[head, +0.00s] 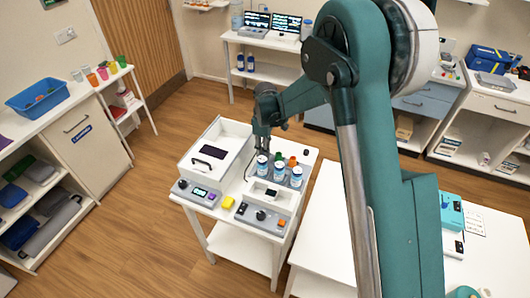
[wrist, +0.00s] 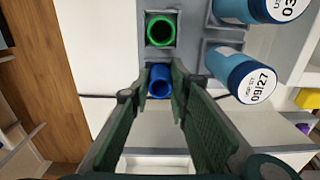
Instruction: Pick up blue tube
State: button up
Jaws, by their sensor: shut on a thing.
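The blue tube (wrist: 160,84) shows end-on in the wrist view, with its round open mouth towards the camera. My gripper (wrist: 157,77) has its two green fingers on either side of it and is shut on it. The tube is at or very near the edge of a grey rack (wrist: 190,52); I cannot tell whether it is still seated. In the head view my gripper (head: 262,141) is over the back of the white cart, and the blue tube cannot be made out there.
A green tube (wrist: 161,30) stands in the rack just beyond the blue one. Blue bottles with white caps (wrist: 247,82) stand close on the right.

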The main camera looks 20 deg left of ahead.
notch_tip(320, 180, up, 10)
dwell(0.6)
